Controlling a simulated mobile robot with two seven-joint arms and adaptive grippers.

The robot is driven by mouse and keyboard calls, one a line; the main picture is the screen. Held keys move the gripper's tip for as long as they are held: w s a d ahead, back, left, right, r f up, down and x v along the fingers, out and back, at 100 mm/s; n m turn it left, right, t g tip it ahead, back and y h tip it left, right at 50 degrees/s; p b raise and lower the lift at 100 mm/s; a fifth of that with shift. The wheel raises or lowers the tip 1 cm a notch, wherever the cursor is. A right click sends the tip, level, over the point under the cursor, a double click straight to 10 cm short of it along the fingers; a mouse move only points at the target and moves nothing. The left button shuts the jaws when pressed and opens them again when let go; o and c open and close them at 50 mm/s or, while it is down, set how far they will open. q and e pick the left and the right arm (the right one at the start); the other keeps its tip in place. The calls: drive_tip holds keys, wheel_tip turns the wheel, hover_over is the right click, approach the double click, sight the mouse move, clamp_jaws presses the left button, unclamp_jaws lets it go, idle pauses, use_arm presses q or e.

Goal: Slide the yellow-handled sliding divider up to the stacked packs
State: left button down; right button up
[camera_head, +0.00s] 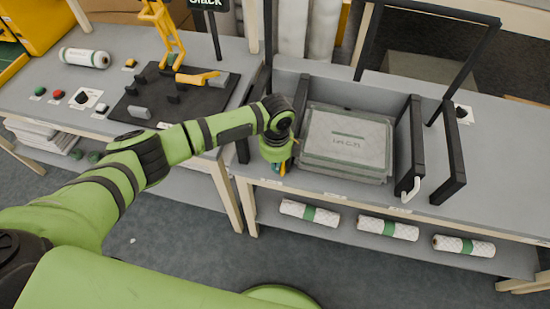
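The stacked packs (345,147) are flat, grey and wrapped, lying in a pile on the right-hand bench between two dark uprights. A dark divider panel (301,92) stands at the left side of the pile, partly hidden by my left arm. My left gripper (279,168) points down at the bench's front edge, just left of the pile. A small bit of yellow shows beside it; the handle there is mostly hidden, and I cannot tell whether the fingers are closed on it. Another dark divider (410,145) with a white handle (411,190) stands right of the pile. My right gripper is out of view.
A black frame (455,150) stands right of the white-handled divider. Several wrapped rolls (388,228) lie on the shelf below. The left bench holds a black board (172,98) with yellow parts and a white roll (85,58). The far-right benchtop is mostly clear.

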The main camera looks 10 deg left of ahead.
use_arm(q)
drive_tip(key=shift+d, duration=0.75)
drive_tip(key=shift+a, duration=0.15)
drive_tip(key=shift+a+p, duration=0.45)
drive_tip(key=shift+a, duration=0.7)
wheel_tip(320, 180, up, 9)
drive_tip(key=p, duration=0.8)
